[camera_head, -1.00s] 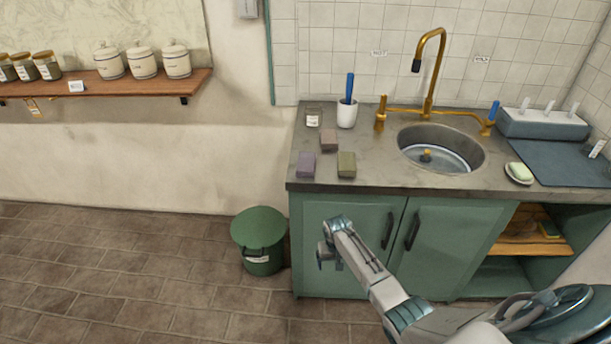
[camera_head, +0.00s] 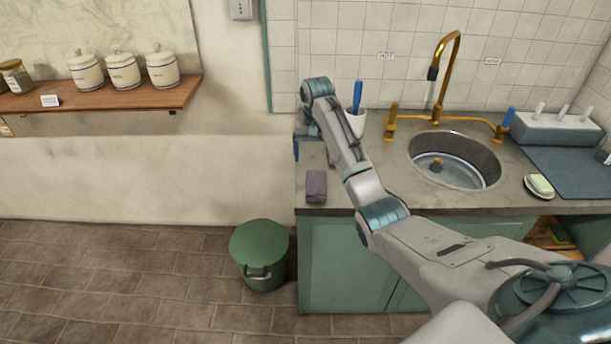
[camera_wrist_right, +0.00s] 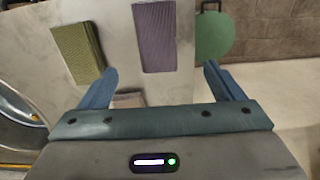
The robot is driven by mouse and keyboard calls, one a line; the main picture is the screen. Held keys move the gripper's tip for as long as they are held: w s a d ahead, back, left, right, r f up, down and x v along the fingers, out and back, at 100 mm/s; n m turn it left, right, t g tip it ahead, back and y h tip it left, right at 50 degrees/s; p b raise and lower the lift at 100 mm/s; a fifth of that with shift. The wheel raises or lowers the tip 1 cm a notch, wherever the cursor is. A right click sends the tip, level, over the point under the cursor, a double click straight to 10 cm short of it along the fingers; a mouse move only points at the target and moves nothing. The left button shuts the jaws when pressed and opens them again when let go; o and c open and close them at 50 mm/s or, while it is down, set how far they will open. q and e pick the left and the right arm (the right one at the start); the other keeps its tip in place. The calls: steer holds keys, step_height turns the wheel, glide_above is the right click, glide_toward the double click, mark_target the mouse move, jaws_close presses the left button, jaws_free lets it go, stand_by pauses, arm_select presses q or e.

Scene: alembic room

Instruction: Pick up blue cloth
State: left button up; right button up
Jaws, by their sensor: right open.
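No plainly blue folded cloth shows on the counter (camera_head: 450,204). A purple-grey folded piece (camera_head: 316,186) lies near its front left corner, and also shows in the right wrist view (camera_wrist_right: 155,38). An olive green piece (camera_wrist_right: 78,52) lies left of it there, and a pinkish piece (camera_wrist_right: 128,100) shows partly behind the gripper body. In the head view my right arm hides these two. My right gripper (camera_head: 307,142) is over the counter's left end, its fingers pointing down. In the wrist view the gripper (camera_wrist_right: 162,85) is open, with nothing held. My left gripper is out of view.
A white cup (camera_head: 356,122) with a blue-handled tool stands behind my right arm. The sink (camera_head: 465,172) and brass tap (camera_head: 443,85) are to the right. A blue-grey mat (camera_head: 575,172) lies at far right. A green bin (camera_head: 258,245) stands on the floor.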

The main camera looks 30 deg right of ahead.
mark_target(316, 182)
steer(key=f, duration=0.2)
steer(key=s+f, duration=0.1)
steer(key=f, duration=0.1)
steer(key=shift+s+f+p, duration=0.1)
steer(key=shift+p, duration=0.3)
steer(key=shift+f, duration=0.35)
step_height(316, 182, down, 4)
steer(key=shift+f+p, duration=0.25)
steer(key=shift+p, duration=0.85)
steer(key=shift+f, duration=0.35)
steer(key=shift+c, duration=0.9)
steer(key=c, duration=0.9)
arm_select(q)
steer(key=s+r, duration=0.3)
